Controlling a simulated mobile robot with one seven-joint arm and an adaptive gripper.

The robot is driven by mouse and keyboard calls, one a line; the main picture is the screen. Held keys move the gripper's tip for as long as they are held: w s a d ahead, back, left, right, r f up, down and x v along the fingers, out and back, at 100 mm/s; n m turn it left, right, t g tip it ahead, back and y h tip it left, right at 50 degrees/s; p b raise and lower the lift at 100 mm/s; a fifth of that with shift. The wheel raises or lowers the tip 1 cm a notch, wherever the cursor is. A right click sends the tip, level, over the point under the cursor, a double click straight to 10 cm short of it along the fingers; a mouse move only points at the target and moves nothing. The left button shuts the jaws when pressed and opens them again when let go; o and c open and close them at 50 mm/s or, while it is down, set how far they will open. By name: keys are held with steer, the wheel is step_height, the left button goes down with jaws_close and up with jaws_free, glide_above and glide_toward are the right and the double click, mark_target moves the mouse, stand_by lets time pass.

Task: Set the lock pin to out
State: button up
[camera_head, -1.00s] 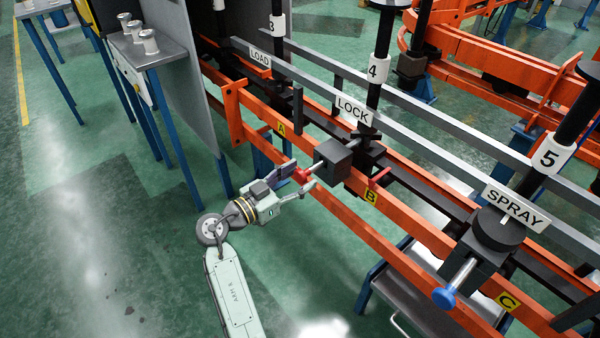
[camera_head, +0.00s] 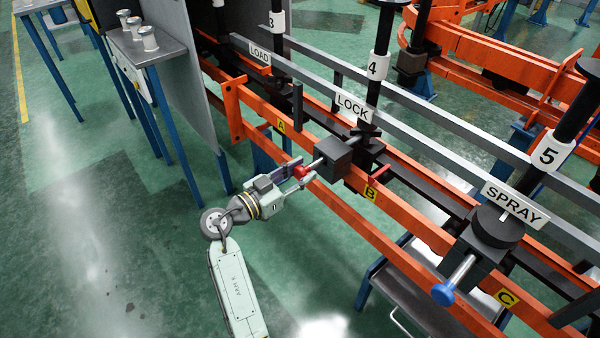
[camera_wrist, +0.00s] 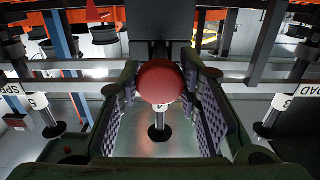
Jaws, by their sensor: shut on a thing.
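The lock pin has a red ball knob (camera_head: 301,173) on a short metal rod, which runs into a dark block (camera_head: 333,156) on the orange rail below the LOCK sign (camera_head: 352,107). Some rod shows between knob and block on the near side. My gripper (camera_head: 298,176) is shut on the red knob, one finger on each side of it. In the wrist view the knob (camera_wrist: 160,82) sits between the two padded fingers and hides part of the block behind it.
Orange rails with yellow tags A, B and C cross the scene. The SPRAY station has a blue-knobbed pin (camera_head: 443,294) at lower right. A grey panel (camera_head: 190,80) and a table (camera_head: 135,45) stand at left. Open green floor lies left of my arm.

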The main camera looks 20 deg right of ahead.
jaws_close()
steer(key=b+v, duration=0.2)
steer(key=v, duration=0.1)
steer(key=shift+a+f, duration=0.15)
steer(key=shift+a, duration=0.1)
steer(key=o, duration=0.7)
jaws_free()
steer(key=shift+s+a, duration=0.1)
steer(key=shift+o, duration=1.3)
